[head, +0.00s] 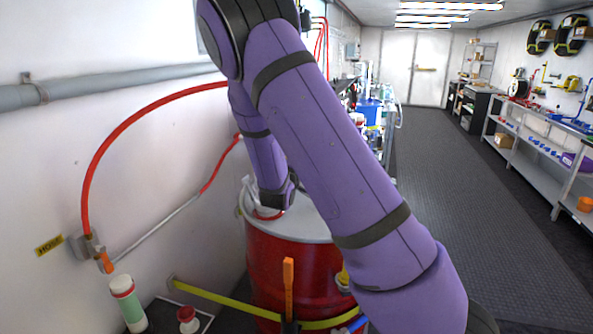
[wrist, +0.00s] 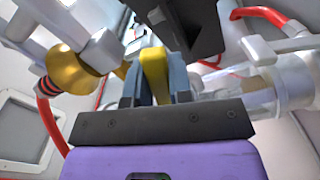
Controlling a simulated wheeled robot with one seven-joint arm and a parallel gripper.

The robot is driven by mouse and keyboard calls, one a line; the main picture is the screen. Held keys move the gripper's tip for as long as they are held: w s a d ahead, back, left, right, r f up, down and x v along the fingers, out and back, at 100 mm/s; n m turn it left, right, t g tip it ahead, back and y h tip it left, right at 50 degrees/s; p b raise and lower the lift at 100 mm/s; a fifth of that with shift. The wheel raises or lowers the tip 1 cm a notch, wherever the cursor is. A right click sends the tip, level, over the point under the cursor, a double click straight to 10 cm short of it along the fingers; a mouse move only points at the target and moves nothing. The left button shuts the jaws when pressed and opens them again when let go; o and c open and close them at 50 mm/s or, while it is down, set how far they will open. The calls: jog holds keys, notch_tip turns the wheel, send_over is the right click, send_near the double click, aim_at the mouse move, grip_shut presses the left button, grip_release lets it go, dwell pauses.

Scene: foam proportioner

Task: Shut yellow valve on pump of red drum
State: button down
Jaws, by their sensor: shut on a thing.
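The red drum (head: 290,277) stands against the left wall in the head view, with a light grey lid (head: 305,224). My purple arm hides much of it and the pump on top. In the wrist view, my gripper (wrist: 155,80) is shut on the yellow valve handle (wrist: 153,68), which sits between its two grey-blue fingers. A brass-coloured fitting (wrist: 68,72) is on the pump's white piping to the left. A clear cylinder (wrist: 285,88) is to the right. My gripper is hidden behind my arm in the head view.
A red hose (head: 120,130) runs along the left wall near a grey pipe (head: 120,83). A yellow strap (head: 225,302) and an orange handle (head: 288,288) are at the drum's front. The aisle floor (head: 460,200) to the right is clear.

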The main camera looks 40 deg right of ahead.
jog(key=shift+r+n, duration=0.45)
jog(key=shift+n, duration=0.65)
jog(key=c, duration=1.3)
grip_release()
